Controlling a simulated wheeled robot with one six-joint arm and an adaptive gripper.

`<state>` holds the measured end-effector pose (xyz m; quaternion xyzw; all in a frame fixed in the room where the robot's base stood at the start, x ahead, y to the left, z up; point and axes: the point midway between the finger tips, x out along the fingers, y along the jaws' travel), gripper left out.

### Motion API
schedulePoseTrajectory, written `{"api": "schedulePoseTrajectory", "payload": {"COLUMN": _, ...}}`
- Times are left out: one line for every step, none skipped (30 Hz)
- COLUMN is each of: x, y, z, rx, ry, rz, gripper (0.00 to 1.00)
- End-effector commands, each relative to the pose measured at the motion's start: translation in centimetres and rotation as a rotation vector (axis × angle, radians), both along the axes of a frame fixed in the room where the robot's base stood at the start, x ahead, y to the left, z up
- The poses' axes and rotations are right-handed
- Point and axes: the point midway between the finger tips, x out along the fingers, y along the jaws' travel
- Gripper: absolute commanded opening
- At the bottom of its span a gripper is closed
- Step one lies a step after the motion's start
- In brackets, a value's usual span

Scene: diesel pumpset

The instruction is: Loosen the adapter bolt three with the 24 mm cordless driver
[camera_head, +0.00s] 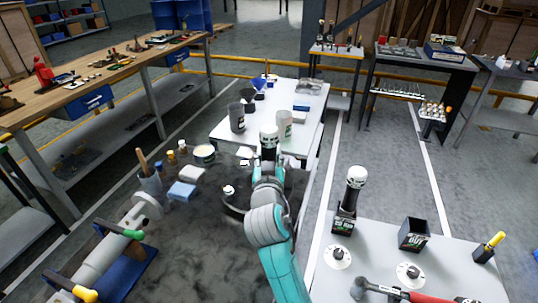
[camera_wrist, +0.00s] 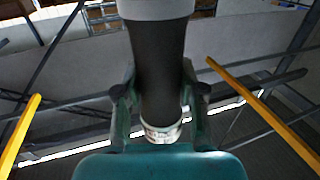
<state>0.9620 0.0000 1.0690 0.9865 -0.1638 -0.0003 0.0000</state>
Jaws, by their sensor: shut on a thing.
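My gripper (camera_head: 267,163) is shut on a cordless driver (camera_head: 268,134) with a white top and a black body, near the middle of the head view. In the wrist view the driver's dark grip (camera_wrist: 158,60) stands between both fingers (camera_wrist: 160,98), with a grey part above and a pale labelled band below. I cannot read its size. The driver's working end is hidden. My arm covers part of the dark area beneath, where a dark round part with a small white piece (camera_head: 228,190) shows. I cannot make out adapter bolt three.
A similar driver (camera_head: 355,180) stands in a black holder on the right table (camera_head: 455,262); an empty black holder (camera_head: 414,233) and a red-and-black tool (camera_head: 400,292) are nearby. A white table (camera_head: 305,128) with cups lies beyond.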

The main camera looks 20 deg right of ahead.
Motion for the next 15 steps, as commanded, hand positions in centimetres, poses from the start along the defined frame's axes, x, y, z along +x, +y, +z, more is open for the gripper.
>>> {"api": "schedulePoseTrajectory", "payload": {"x": -0.01, "y": 0.00, "z": 0.08, "rx": 0.000, "ry": -0.003, "rz": 0.000, "gripper": 0.00}}
{"api": "schedulePoseTrajectory", "payload": {"x": -0.01, "y": 0.00, "z": 0.05, "rx": 0.000, "ry": -0.003, "rz": 0.000, "gripper": 0.00}}
{"api": "schedulePoseTrajectory", "payload": {"x": -0.01, "y": 0.00, "z": -0.01, "rx": -0.001, "ry": -0.003, "rz": 0.000, "gripper": 0.00}}
{"api": "schedulePoseTrajectory", "payload": {"x": -0.01, "y": 0.00, "z": -0.05, "rx": -0.001, "ry": -0.003, "rz": 0.000, "gripper": 0.00}}
{"api": "schedulePoseTrajectory", "payload": {"x": -0.01, "y": 0.00, "z": -0.08, "rx": -0.001, "ry": -0.003, "rz": 0.000, "gripper": 0.00}}
{"api": "schedulePoseTrajectory", "payload": {"x": -0.01, "y": 0.00, "z": -0.13, "rx": -0.001, "ry": -0.003, "rz": 0.000, "gripper": 0.00}}
{"api": "schedulePoseTrajectory", "payload": {"x": -0.01, "y": 0.00, "z": -0.17, "rx": -0.001, "ry": -0.003, "rz": 0.000, "gripper": 0.00}}
{"api": "schedulePoseTrajectory", "payload": {"x": -0.01, "y": 0.00, "z": -0.20, "rx": -0.001, "ry": -0.003, "rz": 0.000, "gripper": 0.00}}
{"api": "schedulePoseTrajectory", "payload": {"x": -0.01, "y": 0.00, "z": -0.25, "rx": -0.001, "ry": -0.003, "rz": 0.000, "gripper": 0.00}}
{"api": "schedulePoseTrajectory", "payload": {"x": -0.01, "y": 0.00, "z": -0.29, "rx": -0.001, "ry": -0.003, "rz": 0.000, "gripper": 0.00}}
{"api": "schedulePoseTrajectory", "payload": {"x": -0.01, "y": 0.00, "z": -0.32, "rx": -0.001, "ry": -0.003, "rz": 0.000, "gripper": 0.00}}
{"api": "schedulePoseTrajectory", "payload": {"x": -0.01, "y": 0.00, "z": -0.37, "rx": -0.001, "ry": -0.003, "rz": 0.000, "gripper": 0.00}}
{"api": "schedulePoseTrajectory", "payload": {"x": -0.01, "y": 0.01, "z": -0.41, "rx": -0.001, "ry": -0.003, "rz": 0.000, "gripper": 0.00}}
{"api": "schedulePoseTrajectory", "payload": {"x": -0.01, "y": 0.01, "z": -0.45, "rx": -0.001, "ry": -0.003, "rz": 0.000, "gripper": 0.00}}
{"api": "schedulePoseTrajectory", "payload": {"x": 0.00, "y": 0.01, "z": -0.51, "rx": -0.001, "ry": -0.002, "rz": 0.000, "gripper": 0.00}}
